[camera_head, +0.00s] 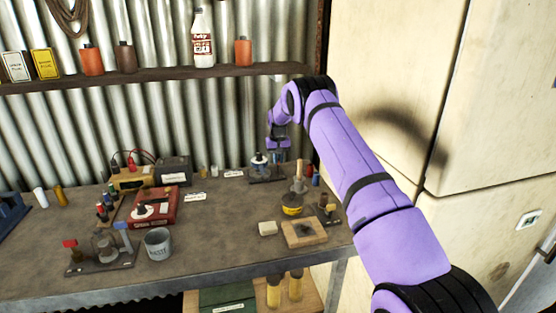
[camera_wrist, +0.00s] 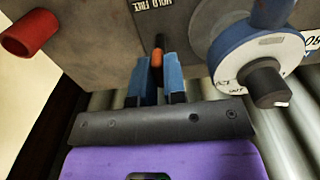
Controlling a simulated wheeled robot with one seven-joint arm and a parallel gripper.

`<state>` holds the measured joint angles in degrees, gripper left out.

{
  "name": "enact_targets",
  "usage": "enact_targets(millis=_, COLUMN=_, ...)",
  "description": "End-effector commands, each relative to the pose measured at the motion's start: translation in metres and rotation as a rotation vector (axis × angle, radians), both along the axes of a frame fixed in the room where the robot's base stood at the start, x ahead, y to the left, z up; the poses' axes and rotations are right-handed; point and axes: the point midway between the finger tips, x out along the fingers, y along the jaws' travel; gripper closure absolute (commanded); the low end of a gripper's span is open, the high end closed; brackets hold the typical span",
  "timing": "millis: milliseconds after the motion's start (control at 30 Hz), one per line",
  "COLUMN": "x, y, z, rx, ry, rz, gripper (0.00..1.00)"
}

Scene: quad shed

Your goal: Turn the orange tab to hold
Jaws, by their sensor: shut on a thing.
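The orange tab (camera_wrist: 157,57) shows in the wrist view between the two blue fingers of my gripper (camera_wrist: 156,80), which is shut on it. The tab stands just below a dark label (camera_wrist: 153,8) reading "HOLD FREE" on a grey plate (camera_wrist: 85,45). Its lower part is hidden by the fingers. In the head view my gripper (camera_head: 278,150) is at the back right of the bench, at a small device with a dark base (camera_head: 266,180). The tab cannot be made out there.
In the wrist view a white-and-blue dial with a dark knob (camera_wrist: 262,82) is close right of my fingers, and a red cylinder (camera_wrist: 30,33) is at left.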

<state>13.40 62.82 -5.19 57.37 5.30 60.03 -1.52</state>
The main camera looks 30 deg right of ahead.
Motion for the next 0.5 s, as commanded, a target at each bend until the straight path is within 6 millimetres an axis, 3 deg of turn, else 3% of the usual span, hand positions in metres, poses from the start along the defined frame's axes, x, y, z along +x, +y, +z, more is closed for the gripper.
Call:
enact_targets(millis=267, x=0.0005, y=-0.0004, z=0.001, rx=-0.001, ry=-0.002, rz=-0.002, gripper=1.0)
enact_targets(millis=300, x=0.0004, y=-0.0003, z=0.001, rx=-0.001, ry=-0.002, rz=-0.002, gripper=0.81)
enact_targets(millis=367, x=0.0004, y=-0.0003, z=0.0009, rx=-0.001, ry=-0.002, rz=-0.001, gripper=0.68)
enact_targets(millis=400, x=0.0003, y=-0.0003, z=0.0008, rx=-0.001, ry=-0.002, rz=-0.001, gripper=0.63)
enact_targets(millis=500, x=0.0003, y=-0.0002, z=0.0006, rx=0.0, ry=-0.001, rz=-0.001, gripper=0.63)
